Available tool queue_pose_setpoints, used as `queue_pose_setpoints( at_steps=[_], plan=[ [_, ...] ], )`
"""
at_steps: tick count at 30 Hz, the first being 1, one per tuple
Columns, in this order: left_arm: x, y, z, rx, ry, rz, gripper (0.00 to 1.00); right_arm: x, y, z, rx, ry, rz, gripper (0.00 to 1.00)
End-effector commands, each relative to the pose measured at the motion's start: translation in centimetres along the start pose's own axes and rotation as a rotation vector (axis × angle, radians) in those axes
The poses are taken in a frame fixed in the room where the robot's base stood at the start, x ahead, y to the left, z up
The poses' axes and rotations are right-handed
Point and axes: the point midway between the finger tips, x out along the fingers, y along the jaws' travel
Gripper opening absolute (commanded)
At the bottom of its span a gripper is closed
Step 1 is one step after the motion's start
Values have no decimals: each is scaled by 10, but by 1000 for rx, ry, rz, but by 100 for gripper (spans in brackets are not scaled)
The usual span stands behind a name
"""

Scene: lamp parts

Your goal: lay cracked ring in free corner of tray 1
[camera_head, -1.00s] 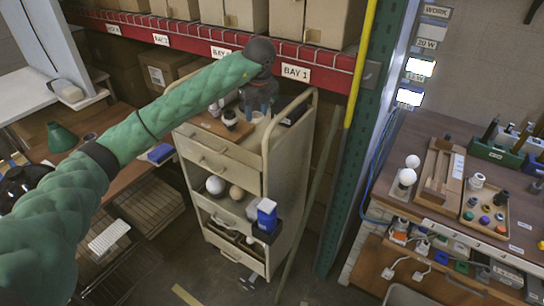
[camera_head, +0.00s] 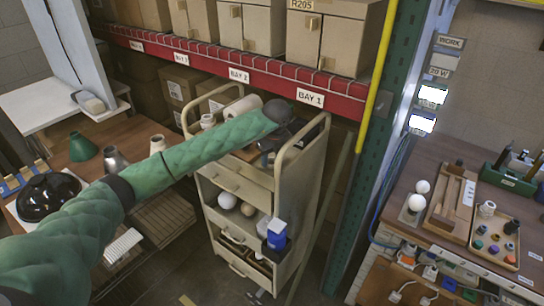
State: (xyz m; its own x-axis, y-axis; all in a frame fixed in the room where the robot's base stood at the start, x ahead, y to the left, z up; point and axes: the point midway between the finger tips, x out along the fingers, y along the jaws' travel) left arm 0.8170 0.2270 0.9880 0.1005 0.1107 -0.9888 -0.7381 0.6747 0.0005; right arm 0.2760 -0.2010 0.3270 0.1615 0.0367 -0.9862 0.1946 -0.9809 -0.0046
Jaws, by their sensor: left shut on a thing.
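My left gripper (camera_head: 268,158) is at the end of the green-sleeved arm, over the top of the beige cart (camera_head: 240,185). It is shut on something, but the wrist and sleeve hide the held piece. I cannot make out the cracked ring. No tray is legibly marked 1. A brown tray or board (camera_head: 246,153) on the cart top is mostly covered by my arm. A light wooden tray (camera_head: 478,254) with small coloured parts lies on the right bench. My right gripper is not in view.
A red shelf beam (camera_head: 270,87) runs behind. A green post (camera_head: 372,180) stands between cart and right bench.

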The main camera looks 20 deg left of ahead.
Motion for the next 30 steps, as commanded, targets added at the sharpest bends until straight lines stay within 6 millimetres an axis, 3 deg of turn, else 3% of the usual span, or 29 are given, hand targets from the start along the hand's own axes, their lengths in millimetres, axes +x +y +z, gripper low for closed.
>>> queue_pose_setpoints(
  at_steps=[15,16,18,30],
  plan=[
    [6,0,-1,0,0,0,14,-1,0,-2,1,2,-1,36],
    [5,0,-1,0,0,0,47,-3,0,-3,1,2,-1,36],
    [5,0,-1,0,0,0,61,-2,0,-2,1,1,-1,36],
    [3,0,-1,0,0,0,63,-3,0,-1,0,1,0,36]
  ],
)
